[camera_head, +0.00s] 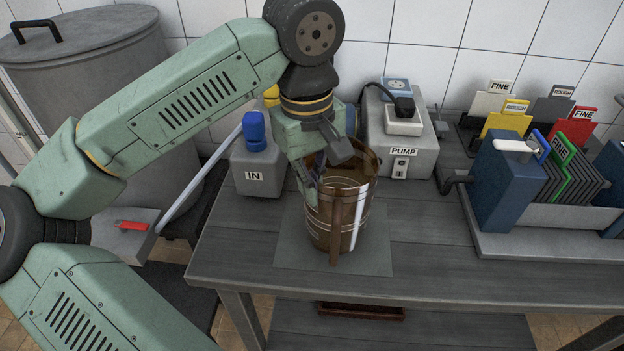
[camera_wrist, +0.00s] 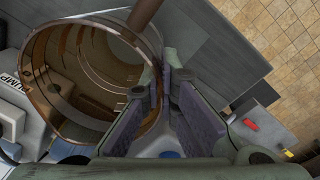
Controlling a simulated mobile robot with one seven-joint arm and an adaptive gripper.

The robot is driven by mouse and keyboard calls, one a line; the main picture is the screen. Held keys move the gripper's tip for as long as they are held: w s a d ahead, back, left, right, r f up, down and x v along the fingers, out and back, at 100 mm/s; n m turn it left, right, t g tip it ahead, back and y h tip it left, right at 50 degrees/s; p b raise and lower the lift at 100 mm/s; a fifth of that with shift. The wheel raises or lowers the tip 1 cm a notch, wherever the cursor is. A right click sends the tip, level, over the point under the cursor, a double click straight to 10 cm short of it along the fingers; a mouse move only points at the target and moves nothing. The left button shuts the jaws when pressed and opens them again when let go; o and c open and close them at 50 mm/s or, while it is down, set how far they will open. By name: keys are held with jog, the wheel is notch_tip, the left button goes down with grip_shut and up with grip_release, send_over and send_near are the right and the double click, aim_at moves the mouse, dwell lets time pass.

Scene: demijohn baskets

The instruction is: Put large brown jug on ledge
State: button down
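The large brown jug (camera_head: 362,205) is a clear brown vessel with pale bands and a wide open top. It stands upright on a grey mat (camera_head: 290,250) near the table's front edge. A brown upright strip runs down its near side. My gripper (camera_head: 322,180) is down at the jug's left rim. In the wrist view the jug (camera_wrist: 40,75) fills the left, and my fingertips (camera_wrist: 166,75) are close together at its right rim, one on the jug side and one outside. Whether they press on the wall is unclear. I cannot pick out the ledge for certain.
Behind the jug are a pump box (camera_head: 400,140) and a grey IN box (camera_head: 258,168) with a blue cap. A filter rack (camera_head: 550,215) with coloured plates fills the right. A large metal vat (camera_head: 95,70) stands at left. The table (camera_head: 430,265) is clear right of the mat.

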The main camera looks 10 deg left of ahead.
jog(key=shift+f, duration=0.15)
jog(key=c, duration=1.8)
grip_release()
